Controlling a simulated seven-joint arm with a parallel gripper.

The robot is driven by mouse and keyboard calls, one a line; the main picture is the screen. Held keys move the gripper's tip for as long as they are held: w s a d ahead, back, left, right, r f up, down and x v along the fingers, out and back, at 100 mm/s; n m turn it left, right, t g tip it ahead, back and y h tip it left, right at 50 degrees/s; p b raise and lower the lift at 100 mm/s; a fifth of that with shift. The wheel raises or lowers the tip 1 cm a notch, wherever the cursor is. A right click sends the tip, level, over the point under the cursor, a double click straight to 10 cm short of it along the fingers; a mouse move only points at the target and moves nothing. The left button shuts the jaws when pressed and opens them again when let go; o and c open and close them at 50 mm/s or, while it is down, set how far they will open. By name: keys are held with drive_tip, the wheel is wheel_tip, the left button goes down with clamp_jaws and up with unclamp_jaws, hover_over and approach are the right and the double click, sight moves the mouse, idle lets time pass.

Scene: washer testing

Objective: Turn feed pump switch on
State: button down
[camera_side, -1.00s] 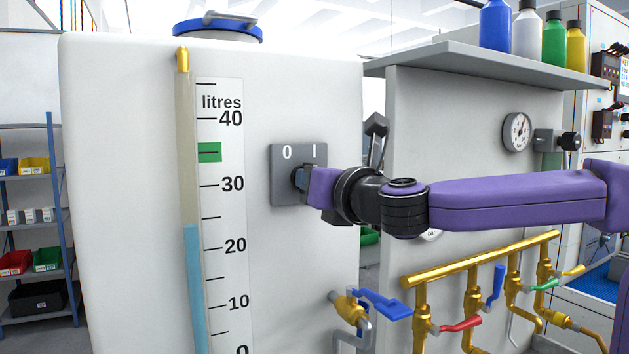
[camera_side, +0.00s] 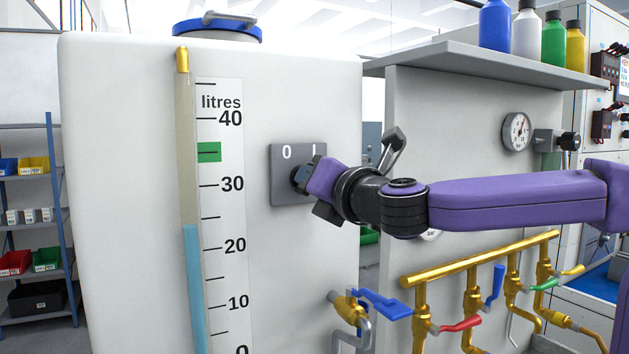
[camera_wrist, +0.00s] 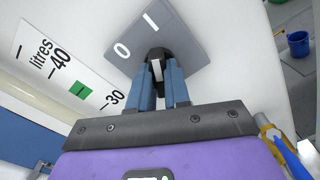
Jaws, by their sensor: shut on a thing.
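The feed pump switch is a grey square plate (camera_side: 284,190) marked "0" and "I", on the front of the white tank. Its black knob (camera_side: 298,180) is in the middle, partly hidden by my gripper in the side view. In the wrist view, the plate (camera_wrist: 196,45) looks tilted, and the black knob (camera_wrist: 156,56) has a white line. The knob lies roughly in line with the "I" mark there. My gripper (camera_wrist: 160,92) has its two blue fingers shut on the knob, one on each side. My gripper (camera_side: 306,180) is tilted in the side view.
A litre scale (camera_side: 226,215) with a sight tube (camera_side: 192,270) is left of the switch. Brass pipes (camera_side: 480,262) with coloured valve levers are below my arm. A shelf (camera_side: 480,66) with several bottles is at the upper right.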

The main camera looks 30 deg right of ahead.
drive_tip(key=c, duration=1.1)
unclamp_jaws()
drive_tip(key=shift+w, duration=0.1)
drive_tip(key=s, duration=1.7)
drive_tip(key=shift+s, duration=0.3)
